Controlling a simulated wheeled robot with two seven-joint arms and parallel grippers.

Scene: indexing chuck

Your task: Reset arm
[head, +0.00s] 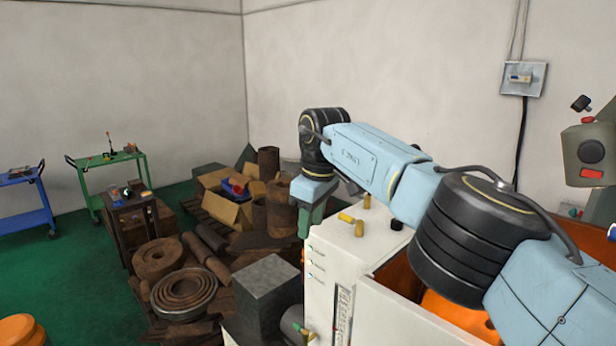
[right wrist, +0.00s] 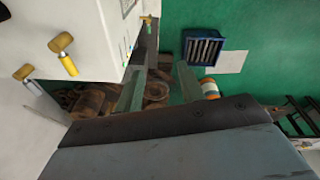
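My right arm reaches in from the right of the head view, over the white machine (head: 382,233). My right gripper (head: 308,225) points down beside the machine's left end. In the right wrist view, its two fingers (right wrist: 158,88) stand apart with nothing between them. The machine's white body (right wrist: 90,30) is at the upper left there. Yellow-tipped levers (head: 347,217) stand on the machine top, and two also show in the right wrist view (right wrist: 68,64). The gripper is apart from them. My left gripper is not in view. The chuck cannot be made out.
A grey metal block (head: 267,290) lies below and left of the gripper. Rusty rings (head: 184,293), pipes and an open cardboard box (head: 225,210) crowd the floor beyond. A green cart (head: 110,165) and a blue cart (head: 25,205) stand left.

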